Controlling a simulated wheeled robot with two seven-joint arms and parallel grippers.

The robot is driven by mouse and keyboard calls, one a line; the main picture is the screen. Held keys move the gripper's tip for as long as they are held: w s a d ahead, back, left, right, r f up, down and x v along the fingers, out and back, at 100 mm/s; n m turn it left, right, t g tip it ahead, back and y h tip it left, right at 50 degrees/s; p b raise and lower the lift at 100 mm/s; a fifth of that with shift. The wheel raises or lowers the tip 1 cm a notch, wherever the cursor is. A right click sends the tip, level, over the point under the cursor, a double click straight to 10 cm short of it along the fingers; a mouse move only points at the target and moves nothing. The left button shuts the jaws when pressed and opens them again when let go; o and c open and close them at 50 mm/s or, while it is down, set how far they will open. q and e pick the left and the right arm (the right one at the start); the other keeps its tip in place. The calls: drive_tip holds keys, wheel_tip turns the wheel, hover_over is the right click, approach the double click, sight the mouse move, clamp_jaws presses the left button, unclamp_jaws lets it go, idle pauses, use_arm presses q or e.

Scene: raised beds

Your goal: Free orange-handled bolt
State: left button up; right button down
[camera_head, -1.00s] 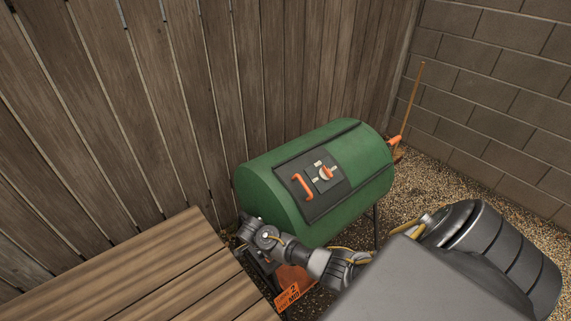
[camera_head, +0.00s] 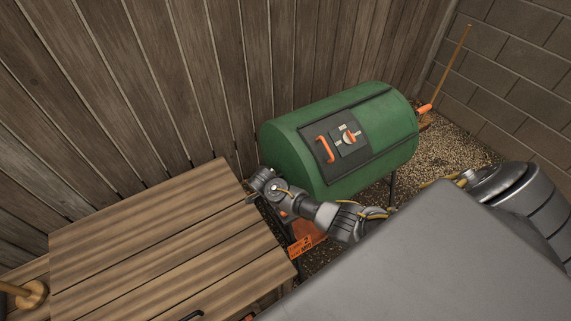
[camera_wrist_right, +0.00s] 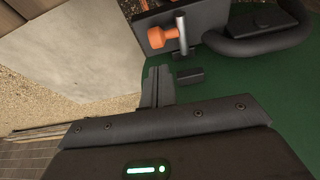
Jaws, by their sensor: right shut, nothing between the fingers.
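A green drum (camera_head: 300,140) on legs stands by the fence in the head view. Its dark door panel (camera_head: 375,138) carries an orange pull handle (camera_head: 324,149) and an orange-knobbed latch (camera_head: 350,137). In the right wrist view an orange-handled bolt (camera_wrist_right: 162,37) with a silver pin sits on a dark plate beside the green surface. My right gripper (camera_wrist_right: 158,82) is shut and empty, its fingertips just short of that plate, apart from the bolt. In the head view the right gripper (camera_head: 257,184) is at the drum's near left end. My left gripper is not in view.
A slatted wooden top (camera_head: 160,235) fills the lower left, close to my right gripper. A wooden pole (camera_head: 450,70) leans near the block wall (camera_head: 520,60). Gravel lies right of the drum.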

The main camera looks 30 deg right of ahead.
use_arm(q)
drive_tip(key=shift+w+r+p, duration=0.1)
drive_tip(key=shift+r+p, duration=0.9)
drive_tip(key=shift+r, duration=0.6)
use_arm(e)
drive_tip(key=shift+v, duration=2.15)
